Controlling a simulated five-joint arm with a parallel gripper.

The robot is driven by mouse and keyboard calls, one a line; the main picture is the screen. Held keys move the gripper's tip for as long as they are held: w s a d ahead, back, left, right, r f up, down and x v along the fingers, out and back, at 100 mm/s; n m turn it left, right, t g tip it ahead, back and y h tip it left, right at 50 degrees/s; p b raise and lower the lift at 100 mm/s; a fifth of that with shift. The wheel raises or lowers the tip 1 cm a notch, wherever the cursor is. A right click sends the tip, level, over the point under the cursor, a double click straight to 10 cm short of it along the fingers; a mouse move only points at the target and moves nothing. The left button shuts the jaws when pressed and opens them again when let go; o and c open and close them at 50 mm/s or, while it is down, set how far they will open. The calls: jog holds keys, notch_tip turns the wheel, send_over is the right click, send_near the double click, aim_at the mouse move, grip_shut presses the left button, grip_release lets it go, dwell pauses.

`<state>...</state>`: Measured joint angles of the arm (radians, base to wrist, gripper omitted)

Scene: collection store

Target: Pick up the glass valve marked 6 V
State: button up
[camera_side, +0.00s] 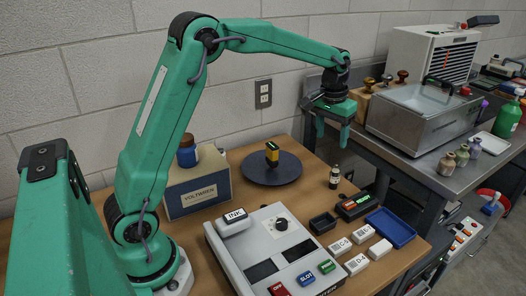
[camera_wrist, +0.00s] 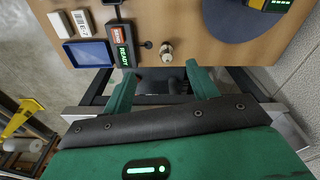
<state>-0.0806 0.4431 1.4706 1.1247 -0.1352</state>
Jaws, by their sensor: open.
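A small upright, dark-bodied piece with a pale band (camera_side: 335,176) stands on the wooden table near its back right edge; it looks like the glass valve, but no 6 V marking can be read. In the wrist view what seems the same piece (camera_wrist: 166,51) shows from above with a pale top, just beyond the gap between my fingers. My gripper (camera_side: 333,134) is open and empty, pointing down above the table's right edge, higher than the piece and apart from it. The fingers also show in the wrist view (camera_wrist: 160,80).
A dark round plate (camera_side: 262,177) bears a yellow-and-black object (camera_side: 272,153). A grey bench (camera_side: 440,182) with a metal basin (camera_side: 415,125) stands to the right.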

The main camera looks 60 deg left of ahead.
jog(key=g, duration=0.1)
send_over(336, 171)
jog(key=shift+n, duration=0.4)
jog(key=f, duration=0.8)
jog(key=shift+w+a+f, duration=0.2)
jog(key=shift+w+a, duration=0.1)
jog(key=shift+a, duration=0.1)
jog(key=shift+f, duration=1.3)
jog(key=shift+w+f, duration=0.1)
jog(key=shift+f, duration=2.5)
jog(key=c, duration=1.1)
